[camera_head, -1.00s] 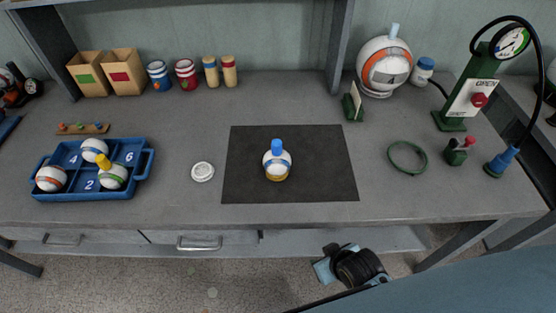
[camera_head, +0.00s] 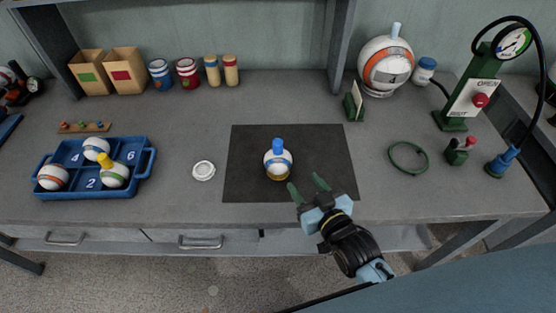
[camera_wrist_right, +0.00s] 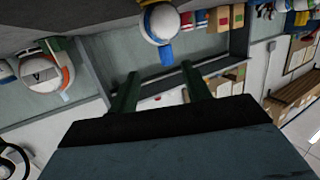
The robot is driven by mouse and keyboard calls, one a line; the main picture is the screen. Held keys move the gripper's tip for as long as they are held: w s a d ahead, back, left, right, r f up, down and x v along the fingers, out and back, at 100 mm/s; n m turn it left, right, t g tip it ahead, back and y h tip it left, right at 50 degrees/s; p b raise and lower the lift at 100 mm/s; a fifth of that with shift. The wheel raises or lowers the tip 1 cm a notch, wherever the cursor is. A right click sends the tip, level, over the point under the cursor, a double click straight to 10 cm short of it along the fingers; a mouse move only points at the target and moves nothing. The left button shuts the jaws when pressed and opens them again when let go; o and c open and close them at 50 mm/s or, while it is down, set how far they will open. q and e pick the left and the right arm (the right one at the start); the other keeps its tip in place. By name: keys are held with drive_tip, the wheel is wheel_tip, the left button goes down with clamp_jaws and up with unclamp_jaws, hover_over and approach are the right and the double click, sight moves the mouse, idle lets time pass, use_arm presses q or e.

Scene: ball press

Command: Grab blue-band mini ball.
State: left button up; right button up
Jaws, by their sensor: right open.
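The blue-band mini ball (camera_head: 277,164) is white with a blue band and a blue peg on top. It sits upright on a yellowish base on the dark mat (camera_head: 325,150). My right gripper (camera_head: 308,187) is open and empty, low over the mat's front right, with its green fingers apart and just right of and nearer than the ball. In the right wrist view the ball (camera_wrist_right: 160,24) shows at the top, beyond the two fingers and clear of them. My left gripper is not in view.
A blue tray (camera_head: 146,160) with several mini balls stands at the left. A white lid (camera_head: 203,170) lies left of the mat. The mat is otherwise clear.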

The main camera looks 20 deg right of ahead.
sight(280, 147)
drive_tip(key=w+a, duration=0.1)
drive_tip(key=w, duration=0.3)
drive_tip(key=w+r+t, duration=0.1)
drive_tip(key=w, duration=0.4)
drive_tip(key=w+a+t, duration=0.1)
drive_tip(key=w, duration=0.4)
drive_tip(key=shift+a+r+y, duration=0.15)
drive_tip(key=shift+a+y, duration=0.15)
drive_tip(key=shift+a, duration=0.05)
clamp_jaws()
